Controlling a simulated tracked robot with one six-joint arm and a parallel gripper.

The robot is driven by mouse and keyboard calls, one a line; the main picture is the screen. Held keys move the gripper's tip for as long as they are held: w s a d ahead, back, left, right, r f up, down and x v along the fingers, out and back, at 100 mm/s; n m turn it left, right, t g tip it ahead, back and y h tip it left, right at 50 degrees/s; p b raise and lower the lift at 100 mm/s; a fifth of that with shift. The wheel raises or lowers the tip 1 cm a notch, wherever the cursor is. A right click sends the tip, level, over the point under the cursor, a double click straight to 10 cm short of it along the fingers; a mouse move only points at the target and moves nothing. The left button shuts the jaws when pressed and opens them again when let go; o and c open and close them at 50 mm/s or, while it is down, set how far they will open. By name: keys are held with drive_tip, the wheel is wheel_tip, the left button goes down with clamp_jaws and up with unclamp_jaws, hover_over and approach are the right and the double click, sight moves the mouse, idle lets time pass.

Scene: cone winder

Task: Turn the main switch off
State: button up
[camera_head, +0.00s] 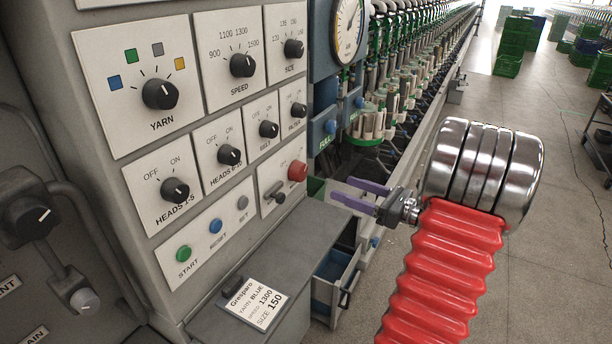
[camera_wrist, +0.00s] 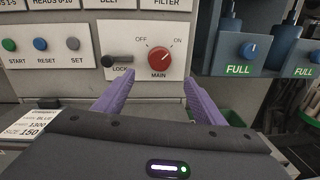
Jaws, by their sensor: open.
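The main switch is a round red knob (camera_wrist: 159,61) on a pale panel, between the words OFF and ON. Its white mark points up and right, toward ON. It also shows in the head view (camera_head: 297,171). A black lock lever (camera_wrist: 116,60) marked LOCK sits just left of it, lying roughly sideways. My gripper (camera_wrist: 158,82) has two purple fingers spread apart with nothing between them. In the wrist view the knob appears above and between the fingertips. In the head view my gripper (camera_head: 341,190) is right of the red knob, apart from it.
A grey ledge (camera_head: 240,262) with a job card (camera_head: 256,301) juts out below the panel. An open drawer (camera_head: 335,280) is below my gripper. Blue units marked FULL (camera_wrist: 246,52) stand right of the switch. Other knobs and buttons fill the panel left.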

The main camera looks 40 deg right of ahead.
sight(303, 174)
drive_tip(key=shift+w+a, duration=0.1)
drive_tip(key=x, duration=1.3)
drive_tip(key=shift+w+f, duration=0.1)
drive_tip(key=shift+w, duration=0.2)
drive_tip(key=shift+c, duration=0.6)
drive_tip(key=c, duration=0.9)
